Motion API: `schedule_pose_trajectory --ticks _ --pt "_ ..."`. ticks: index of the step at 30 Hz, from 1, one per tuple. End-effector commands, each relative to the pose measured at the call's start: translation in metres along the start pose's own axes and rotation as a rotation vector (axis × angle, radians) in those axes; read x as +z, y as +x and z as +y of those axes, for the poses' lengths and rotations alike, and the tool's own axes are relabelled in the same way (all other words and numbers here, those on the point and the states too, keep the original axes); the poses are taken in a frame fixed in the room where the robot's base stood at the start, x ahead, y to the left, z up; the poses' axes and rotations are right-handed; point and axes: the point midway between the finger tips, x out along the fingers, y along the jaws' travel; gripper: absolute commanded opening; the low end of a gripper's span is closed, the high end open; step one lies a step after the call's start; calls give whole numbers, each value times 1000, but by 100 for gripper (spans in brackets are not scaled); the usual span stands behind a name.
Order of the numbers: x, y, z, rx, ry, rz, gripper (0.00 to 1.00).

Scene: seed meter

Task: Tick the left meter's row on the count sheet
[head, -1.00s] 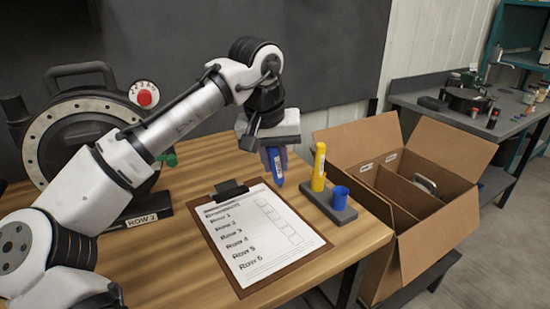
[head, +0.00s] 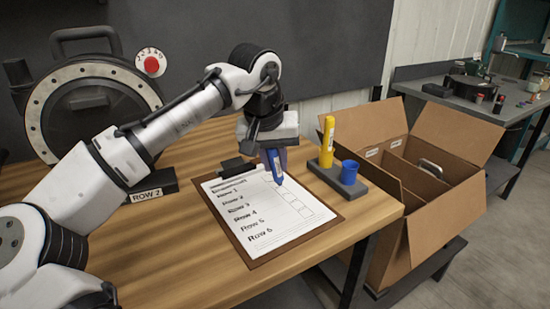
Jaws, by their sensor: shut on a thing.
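My gripper (head: 271,152) is shut on a blue marker (head: 276,169), held tip down over the upper right of the count sheet (head: 246,226). The tip appears at the top of the column of boxes; I cannot tell whether it touches the paper. The sheet lies on a brown clipboard with a black clip (head: 238,167) and lists several printed rows. I see no clear tick, though the marker partly hides the top box. The left meter (head: 88,112) is a round dark housing with a pale bolted ring. A label reading ROW 2 (head: 147,194) is on its base.
A grey holder (head: 335,181) right of the clipboard carries an upright yellow marker (head: 327,143) and a blue cup (head: 349,171). An open cardboard box (head: 427,235) stands beyond the table's right edge. The wooden table front (head: 180,262) is clear.

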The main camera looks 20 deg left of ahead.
Motion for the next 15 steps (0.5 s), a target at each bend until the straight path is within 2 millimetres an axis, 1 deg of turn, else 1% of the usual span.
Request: schedule_pose_trajectory --ticks 1,4,15 --pt "2 6 0 5 2 -2 0" --pt "3 10 0 4 1 -1 0" --pt "3 11 -1 3 1 -1 0"
